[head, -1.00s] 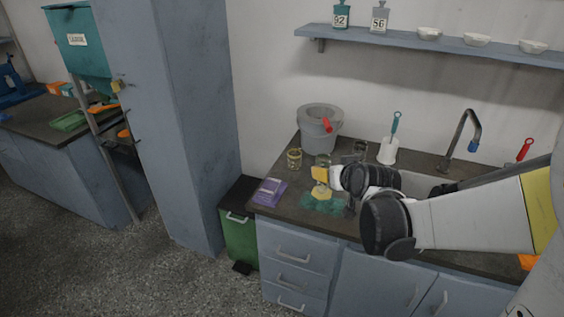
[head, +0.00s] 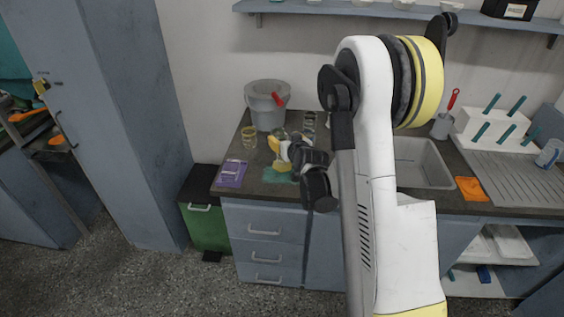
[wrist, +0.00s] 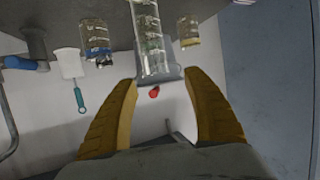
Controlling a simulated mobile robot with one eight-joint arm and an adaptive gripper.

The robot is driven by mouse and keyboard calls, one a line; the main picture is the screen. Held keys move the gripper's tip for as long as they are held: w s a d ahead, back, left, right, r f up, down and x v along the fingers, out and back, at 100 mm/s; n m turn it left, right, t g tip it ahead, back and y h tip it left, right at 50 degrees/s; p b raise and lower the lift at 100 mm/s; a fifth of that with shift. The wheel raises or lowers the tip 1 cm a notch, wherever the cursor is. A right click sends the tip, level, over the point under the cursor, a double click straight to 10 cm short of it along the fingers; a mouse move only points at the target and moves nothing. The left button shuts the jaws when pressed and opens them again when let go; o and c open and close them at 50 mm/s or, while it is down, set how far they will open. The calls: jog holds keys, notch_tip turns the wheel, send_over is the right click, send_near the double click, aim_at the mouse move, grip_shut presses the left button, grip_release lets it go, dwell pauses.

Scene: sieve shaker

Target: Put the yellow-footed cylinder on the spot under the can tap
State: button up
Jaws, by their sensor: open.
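A clear glass cylinder with yellow at its end (head: 250,138) stands on the counter left of my gripper. It seems to be the one at upper right in the wrist view (wrist: 188,30), which shows the scene upside down. The grey can (head: 264,108) with a red tap (head: 278,100) stands behind; the tap also shows in the wrist view (wrist: 153,92). Another clear cylinder (wrist: 150,40) appears ahead between my open fingers, seemingly not gripped. My gripper (head: 277,149) is low over the counter in front of the can. The spot under the tap is not clearly visible.
A third glass (head: 309,121) stands right of the can. A purple packet (head: 232,173) lies at the counter's left end and a green patch (head: 279,175) below my gripper. The sink (head: 422,163) is to the right. A shelf (head: 300,8) runs above.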

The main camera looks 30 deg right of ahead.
aim_at(281, 136)
jog(key=w+f+b, duration=0.1)
jog(key=w+d+f+b, duration=0.1)
jog(key=w, duration=0.1)
jog(key=shift+w+d+f, duration=0.1)
jog(key=shift+d, duration=0.05)
jog(key=shift+w, duration=0.45)
jog(key=shift+s, duration=0.1)
grip_shut()
